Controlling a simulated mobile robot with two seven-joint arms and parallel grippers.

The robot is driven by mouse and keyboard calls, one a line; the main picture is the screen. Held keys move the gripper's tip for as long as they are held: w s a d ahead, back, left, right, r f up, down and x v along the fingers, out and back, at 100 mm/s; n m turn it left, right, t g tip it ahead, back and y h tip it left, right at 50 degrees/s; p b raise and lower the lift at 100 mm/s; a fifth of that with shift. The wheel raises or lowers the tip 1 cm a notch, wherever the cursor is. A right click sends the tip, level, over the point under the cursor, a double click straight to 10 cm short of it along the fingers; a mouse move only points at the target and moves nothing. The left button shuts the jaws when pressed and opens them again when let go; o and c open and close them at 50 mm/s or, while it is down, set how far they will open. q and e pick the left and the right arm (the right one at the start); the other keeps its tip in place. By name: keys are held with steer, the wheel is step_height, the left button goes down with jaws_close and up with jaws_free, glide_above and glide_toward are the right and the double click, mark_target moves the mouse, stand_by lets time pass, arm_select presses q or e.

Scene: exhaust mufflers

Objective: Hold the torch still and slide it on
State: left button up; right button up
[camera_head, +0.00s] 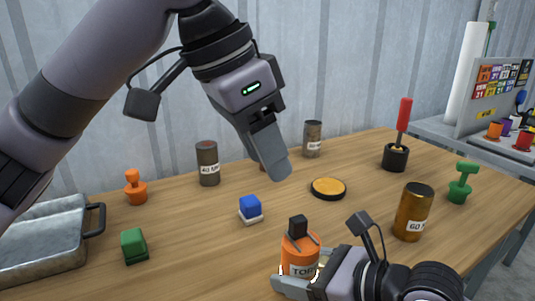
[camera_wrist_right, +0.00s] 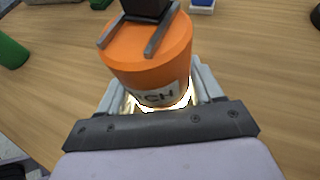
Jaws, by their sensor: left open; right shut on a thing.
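The torch (camera_head: 301,255) is an orange cylinder with a partly visible label and a black piece on top between two dark rails. It stands upright at the front of the table. My right gripper (camera_head: 297,277) is shut around its lower body. In the right wrist view the torch (camera_wrist_right: 147,50) sits between the fingers of my right gripper (camera_wrist_right: 158,95), with a bright yellow-white glow at its lower edge. My left gripper (camera_head: 274,166) is open and empty, above and behind the torch, pointing down. Its far finger is mostly hidden.
A blue block (camera_head: 250,206) with a white base and a yellow-topped black disc (camera_head: 328,188) lie behind the torch. A brown-gold can (camera_head: 412,213) stands right of it. A green block (camera_head: 134,246) and a metal tray (camera_head: 45,265) are at the left.

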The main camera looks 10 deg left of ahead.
steer(key=o, duration=1.2)
